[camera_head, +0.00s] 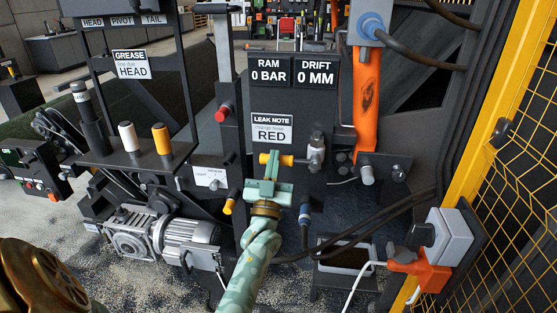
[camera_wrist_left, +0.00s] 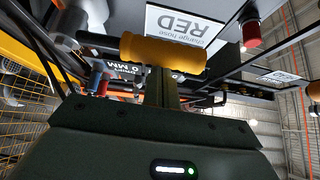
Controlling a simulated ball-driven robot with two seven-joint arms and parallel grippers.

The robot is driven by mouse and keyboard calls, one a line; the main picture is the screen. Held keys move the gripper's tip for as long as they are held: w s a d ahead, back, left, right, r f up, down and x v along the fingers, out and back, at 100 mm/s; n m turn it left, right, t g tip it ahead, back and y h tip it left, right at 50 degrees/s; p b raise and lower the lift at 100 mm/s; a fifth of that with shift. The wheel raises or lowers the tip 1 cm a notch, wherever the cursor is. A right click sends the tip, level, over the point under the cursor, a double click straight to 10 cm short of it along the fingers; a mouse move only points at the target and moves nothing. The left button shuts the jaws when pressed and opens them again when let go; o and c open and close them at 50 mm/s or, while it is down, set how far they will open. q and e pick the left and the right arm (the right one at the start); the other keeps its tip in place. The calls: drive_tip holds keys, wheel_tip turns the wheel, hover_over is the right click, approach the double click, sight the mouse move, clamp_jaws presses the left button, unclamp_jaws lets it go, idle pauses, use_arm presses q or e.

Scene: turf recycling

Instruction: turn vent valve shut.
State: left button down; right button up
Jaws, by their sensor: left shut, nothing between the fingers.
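A grey metal valve (camera_head: 316,152) sits on the dark panel below the red leak note, with a yellow handle (camera_head: 286,161) reaching left from it, about level. I take this to be the vent valve; no label on it is readable. My left gripper (camera_head: 272,162), at the end of a mint-green arm, is shut at the handle's left part, and yellow shows on both sides of its fingers. In the left wrist view the yellow handle (camera_wrist_left: 165,53) lies across the tips of the shut fingers (camera_wrist_left: 166,90). Whether they touch I cannot tell. My right gripper is out of view.
A red knob (camera_head: 222,114) and a yellow-tipped knob (camera_head: 229,206) stand left of the gripper. An orange cylinder (camera_head: 367,100) rises at right, with dark hoses below it. A blue-collared hose end (camera_head: 304,212) hangs below the valve. Yellow mesh fencing (camera_head: 510,150) bounds the right side.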

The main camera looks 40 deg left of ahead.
use_arm(q)
drive_tip(key=shift+f+n+y, duration=0.25)
drive_tip(key=shift+n+y, duration=0.15)
drive_tip(key=shift+n, duration=0.1)
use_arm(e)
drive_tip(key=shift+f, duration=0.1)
use_arm(q)
drive_tip(key=shift+g, duration=0.3)
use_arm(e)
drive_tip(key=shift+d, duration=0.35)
